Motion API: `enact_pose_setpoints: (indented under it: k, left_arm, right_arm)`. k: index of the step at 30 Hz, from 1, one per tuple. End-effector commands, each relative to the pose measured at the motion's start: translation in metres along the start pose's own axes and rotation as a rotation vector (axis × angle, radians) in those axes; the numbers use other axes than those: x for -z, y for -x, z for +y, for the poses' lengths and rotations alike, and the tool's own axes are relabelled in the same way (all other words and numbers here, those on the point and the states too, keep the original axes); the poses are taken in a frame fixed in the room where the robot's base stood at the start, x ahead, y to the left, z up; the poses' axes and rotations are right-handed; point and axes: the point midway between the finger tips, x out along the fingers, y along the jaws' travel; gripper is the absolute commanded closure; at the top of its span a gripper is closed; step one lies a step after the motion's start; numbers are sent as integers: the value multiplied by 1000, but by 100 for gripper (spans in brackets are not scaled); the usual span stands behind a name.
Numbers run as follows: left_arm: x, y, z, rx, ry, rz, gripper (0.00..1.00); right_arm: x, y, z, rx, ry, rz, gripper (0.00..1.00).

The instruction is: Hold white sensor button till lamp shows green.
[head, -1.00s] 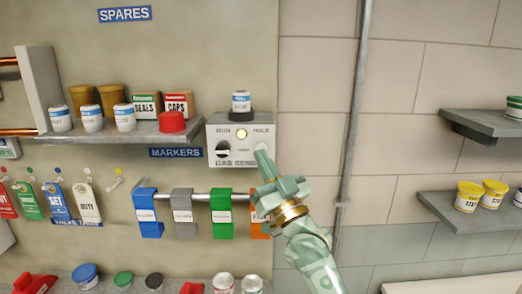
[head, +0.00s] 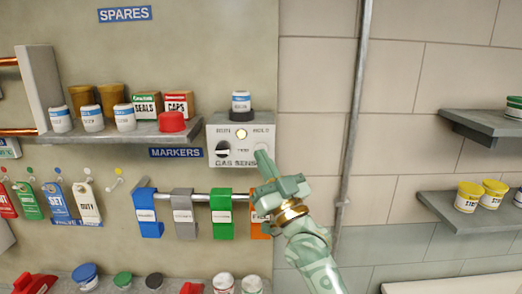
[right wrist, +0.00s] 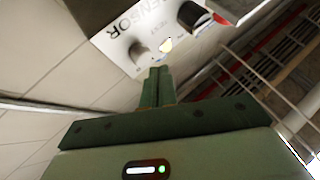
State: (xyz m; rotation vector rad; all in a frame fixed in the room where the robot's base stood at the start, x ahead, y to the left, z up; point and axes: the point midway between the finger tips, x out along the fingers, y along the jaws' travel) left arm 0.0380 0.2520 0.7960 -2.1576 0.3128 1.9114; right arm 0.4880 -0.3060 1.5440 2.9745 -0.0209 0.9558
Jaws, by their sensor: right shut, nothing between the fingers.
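The grey gas sensor box (head: 240,163) is on the wall, with a lit pale yellow lamp (head: 241,133) at its upper middle and a black knob (head: 222,149) at its left. The white button (head: 261,146) is at its right, just above my right fingertips. The right wrist view shows the button (right wrist: 139,53), the lamp (right wrist: 166,45) and the dark knob (right wrist: 193,16). My right gripper (head: 261,154) is shut and empty. In the right wrist view its fingertips (right wrist: 158,69) are close to the button but appear apart from it. My left gripper is out of view.
A dark-based jar (head: 240,103) stands on top of the sensor box. Blue, grey, green and orange markers hang on a rail (head: 202,197) below it. A spares shelf (head: 120,133) is at the left. A vertical pipe (head: 350,150) runs to the right.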

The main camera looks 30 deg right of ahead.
Motion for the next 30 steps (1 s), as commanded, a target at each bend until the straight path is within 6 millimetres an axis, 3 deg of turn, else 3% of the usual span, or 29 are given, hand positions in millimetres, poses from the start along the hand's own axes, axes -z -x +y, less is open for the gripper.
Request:
enact_pose_setpoints:
  k: [30]
  left_arm:
    - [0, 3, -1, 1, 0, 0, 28]
  right_arm:
    - [-5, -8, 6, 0, 0, 0, 100]
